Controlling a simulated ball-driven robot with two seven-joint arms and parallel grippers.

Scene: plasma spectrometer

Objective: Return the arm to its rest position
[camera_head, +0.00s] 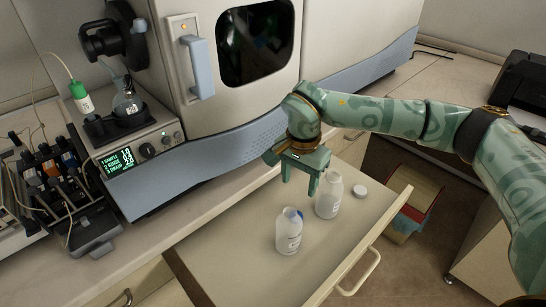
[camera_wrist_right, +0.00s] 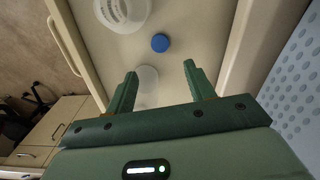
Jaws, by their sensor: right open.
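My right gripper (camera_head: 300,183) is open and empty. In the head view it is above the pulled-out drawer surface, just beside a translucent white bottle (camera_head: 329,198). A second labelled bottle (camera_head: 288,238) stands nearer the front. A blue cap (camera_head: 293,213) shows at its top; I cannot tell whether it sits on it or behind it. In the right wrist view the open fingers (camera_wrist_right: 160,72) show with the blue cap (camera_wrist_right: 160,43) beyond them and a bottle (camera_wrist_right: 122,10) at the top edge. A pale round object (camera_wrist_right: 147,78) is between the fingers. My left gripper is not in view.
A white cap (camera_head: 360,192) lies on the drawer surface (camera_head: 235,240), which has a front handle (camera_head: 358,272). The spectrometer (camera_head: 195,60) stands behind, with a lit display (camera_head: 116,162) and a tube rack (camera_head: 65,190) at left. A black device (camera_head: 525,85) is at right.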

